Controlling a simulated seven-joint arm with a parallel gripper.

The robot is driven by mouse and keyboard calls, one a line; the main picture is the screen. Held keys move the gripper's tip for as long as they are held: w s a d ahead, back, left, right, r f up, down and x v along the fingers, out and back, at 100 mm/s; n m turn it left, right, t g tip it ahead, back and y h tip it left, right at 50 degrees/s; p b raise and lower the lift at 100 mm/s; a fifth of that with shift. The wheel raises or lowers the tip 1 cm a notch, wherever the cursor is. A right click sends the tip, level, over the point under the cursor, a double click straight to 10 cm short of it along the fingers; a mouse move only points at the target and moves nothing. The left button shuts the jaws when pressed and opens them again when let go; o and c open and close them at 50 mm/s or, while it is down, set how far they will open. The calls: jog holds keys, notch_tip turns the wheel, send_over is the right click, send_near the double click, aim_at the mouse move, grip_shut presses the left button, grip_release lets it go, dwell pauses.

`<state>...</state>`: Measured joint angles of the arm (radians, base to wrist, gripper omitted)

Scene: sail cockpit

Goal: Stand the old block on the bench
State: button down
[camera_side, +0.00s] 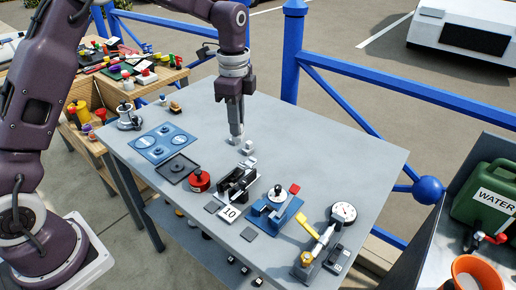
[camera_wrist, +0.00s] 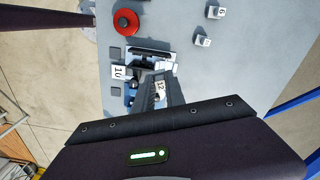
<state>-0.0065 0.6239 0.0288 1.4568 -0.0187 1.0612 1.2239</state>
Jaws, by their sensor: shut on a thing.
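My gripper (camera_side: 237,138) points straight down over the middle of the grey bench (camera_side: 320,145). In the wrist view my gripper (camera_wrist: 162,92) lies near the black fixture. I cannot tell from its looks whether the held block is the old one.
A black vise-like fixture (camera_side: 237,183) with a numbered tag (camera_side: 231,212) is close in front. A red round pot (camera_side: 199,180) and blue fixture (camera_side: 275,208) flank it. The bench's back right is clear.

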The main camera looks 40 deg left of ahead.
jog(key=w+d+f+n, duration=0.2)
jog(key=w+f+n, duration=0.2)
jog(key=w+n, duration=0.8)
jog(key=shift+n, duration=0.8)
jog(key=f, duration=0.9)
jog(key=shift+s+a+f, duration=0.1)
jog(key=shift+s+f, duration=0.2)
jog(key=shift+f, duration=0.4)
jog(key=shift+f, duration=0.15)
jog(key=c, duration=1.4)
grip_release()
notch_tip(320, 180, up, 12)
jog(key=shift+r, duration=0.2)
